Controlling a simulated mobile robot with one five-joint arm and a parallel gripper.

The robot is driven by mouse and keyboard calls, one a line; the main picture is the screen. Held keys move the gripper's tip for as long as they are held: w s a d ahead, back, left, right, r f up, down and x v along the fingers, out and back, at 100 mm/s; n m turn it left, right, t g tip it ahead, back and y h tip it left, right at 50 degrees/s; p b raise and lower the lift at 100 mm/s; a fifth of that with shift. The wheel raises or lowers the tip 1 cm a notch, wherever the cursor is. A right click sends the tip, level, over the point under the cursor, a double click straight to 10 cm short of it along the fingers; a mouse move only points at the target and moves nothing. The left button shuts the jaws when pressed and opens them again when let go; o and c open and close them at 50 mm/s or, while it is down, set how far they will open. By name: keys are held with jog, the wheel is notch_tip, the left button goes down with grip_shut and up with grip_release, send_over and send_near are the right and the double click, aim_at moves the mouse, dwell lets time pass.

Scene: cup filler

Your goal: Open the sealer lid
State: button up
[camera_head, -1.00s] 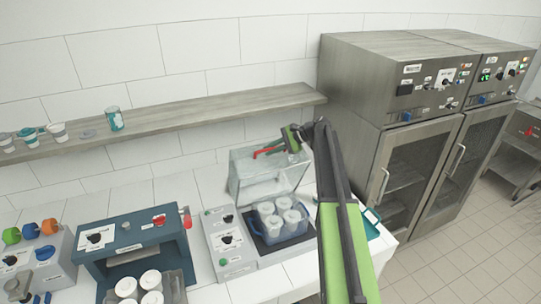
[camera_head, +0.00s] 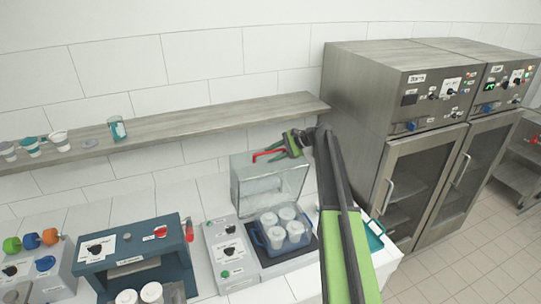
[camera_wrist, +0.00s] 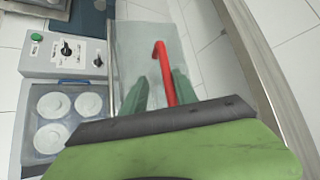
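The sealer (camera_head: 222,258) stands on the white counter, with knobs and a green button on its panel. Its clear lid (camera_head: 262,190) stands raised at the back, clear of the cups. The red handle (camera_head: 268,155) is on the lid's upper edge; it also shows in the wrist view (camera_wrist: 161,62). My gripper (camera_head: 291,145) is at the handle. In the wrist view its two green fingers (camera_wrist: 158,88) lie on either side of the handle with a gap to the left finger, so it looks open. Several white-lidded cups (camera_head: 284,226) sit in a blue tray in the sealer.
A wooden shelf (camera_head: 190,121) with cups runs along the wall behind the lid. A dark blue machine (camera_head: 130,242) stands left of the sealer. Steel cabinets (camera_head: 385,80) stand to the right. A teal tray (camera_head: 375,241) lies at the counter's right, partly behind my arm.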

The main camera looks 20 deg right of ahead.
jog(key=shift+a, duration=0.25)
